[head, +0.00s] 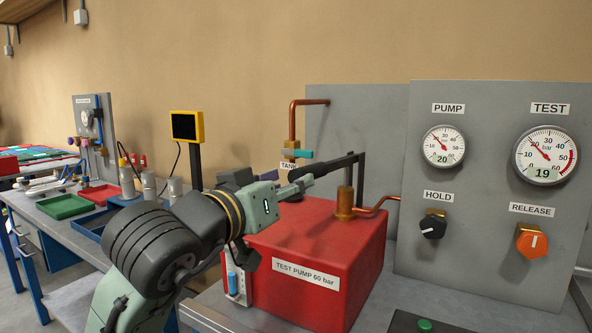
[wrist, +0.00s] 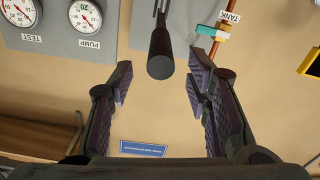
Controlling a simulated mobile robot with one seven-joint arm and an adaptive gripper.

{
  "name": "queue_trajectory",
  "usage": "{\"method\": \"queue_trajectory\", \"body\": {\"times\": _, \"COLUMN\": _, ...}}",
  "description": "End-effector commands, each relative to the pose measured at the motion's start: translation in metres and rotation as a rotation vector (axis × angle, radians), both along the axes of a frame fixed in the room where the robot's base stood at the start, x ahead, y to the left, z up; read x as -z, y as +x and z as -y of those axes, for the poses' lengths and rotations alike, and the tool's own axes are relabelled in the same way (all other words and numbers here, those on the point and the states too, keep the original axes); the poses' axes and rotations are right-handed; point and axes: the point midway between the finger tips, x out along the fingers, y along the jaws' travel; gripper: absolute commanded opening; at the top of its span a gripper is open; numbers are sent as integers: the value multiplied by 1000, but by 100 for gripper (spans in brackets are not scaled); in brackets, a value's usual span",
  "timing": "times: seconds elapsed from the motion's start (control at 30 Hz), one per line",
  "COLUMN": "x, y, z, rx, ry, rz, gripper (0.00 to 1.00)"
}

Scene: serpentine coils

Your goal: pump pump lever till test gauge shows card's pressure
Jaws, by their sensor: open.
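The black pump lever (head: 328,166) runs from the brass post on the red test pump (head: 318,253) leftward to my gripper (head: 292,186). In the wrist view, the lever's round grip end (wrist: 161,66) shows between the open fingers of my gripper (wrist: 161,85), with gaps on both sides. Whether it is deep between the pads I cannot tell. The TEST gauge (head: 545,155) reads 19 in its window, and the PUMP gauge (head: 443,146) reads 20. No readable pressure card is in view.
The black HOLD knob (head: 433,227) and orange RELEASE knob (head: 531,242) sit below the gauges. Copper pipe and a TANK valve (head: 294,153) stand behind the lever. At left, a bench holds green (head: 63,206) and red trays. A green button (head: 425,325) is in front.

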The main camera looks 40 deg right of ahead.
Motion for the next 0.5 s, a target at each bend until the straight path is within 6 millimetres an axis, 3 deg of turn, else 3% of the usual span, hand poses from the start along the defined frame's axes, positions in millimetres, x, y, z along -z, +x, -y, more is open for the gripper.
{"method": "queue_trajectory", "body": {"times": 0.3, "x": -2, "y": 24, "z": 55, "rx": 0, "ry": 3, "rz": -1, "gripper": 44}}
{"method": "queue_trajectory", "body": {"times": 0.5, "x": -1, "y": 32, "z": 72, "rx": -1, "ry": 1, "rz": 0, "gripper": 44}}
